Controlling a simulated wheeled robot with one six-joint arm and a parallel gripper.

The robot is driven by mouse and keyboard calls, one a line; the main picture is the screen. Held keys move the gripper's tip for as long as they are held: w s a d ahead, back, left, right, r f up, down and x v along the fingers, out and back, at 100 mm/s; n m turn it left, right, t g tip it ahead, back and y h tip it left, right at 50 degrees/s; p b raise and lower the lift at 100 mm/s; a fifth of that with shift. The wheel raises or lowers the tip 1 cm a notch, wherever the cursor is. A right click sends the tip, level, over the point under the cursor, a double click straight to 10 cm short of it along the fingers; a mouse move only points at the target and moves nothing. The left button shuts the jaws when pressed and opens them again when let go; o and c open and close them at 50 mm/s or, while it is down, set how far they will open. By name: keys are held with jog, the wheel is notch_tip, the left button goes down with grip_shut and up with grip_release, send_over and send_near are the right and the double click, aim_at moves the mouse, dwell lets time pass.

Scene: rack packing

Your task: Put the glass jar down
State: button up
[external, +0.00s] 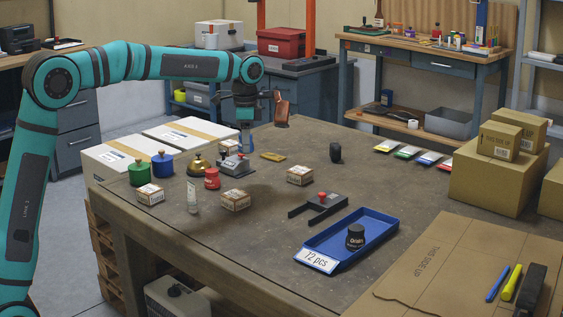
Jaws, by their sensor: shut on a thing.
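My gripper (245,116) points down over the back left part of the table, shut on a small bluish thing, taken to be the glass jar (246,138). Its upper part is hidden by the fingers, and it is too small to make out in detail. It looks upright. I cannot tell whether its bottom touches the table (250,280) or hangs just above it.
A grey device (235,166), a brass bell (199,164) and a yellow piece (273,156) are close by. A brown upright thing (282,112) is right of the gripper. A blue tray (325,238) holds a dark jar (355,237). Small boxes (236,200) stand nearer.

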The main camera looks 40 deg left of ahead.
jog(key=s+d+m, duration=0.1)
jog(key=d+m, duration=0.1)
jog(key=d, duration=2)
jog(key=m, duration=0.2)
send_over(344, 237)
notch_tip(344, 237, down, 10)
jog(key=shift+s+r, duration=0.15)
jog(key=shift+r, duration=0.1)
jog(key=o, duration=1.1)
jog(key=shift+f, duration=0.1)
jog(key=shift+c, duration=0.2)
notch_tip(344, 237, up, 12)
jog(key=shift+a+r, duration=0.1)
jog(key=shift+r, duration=0.1)
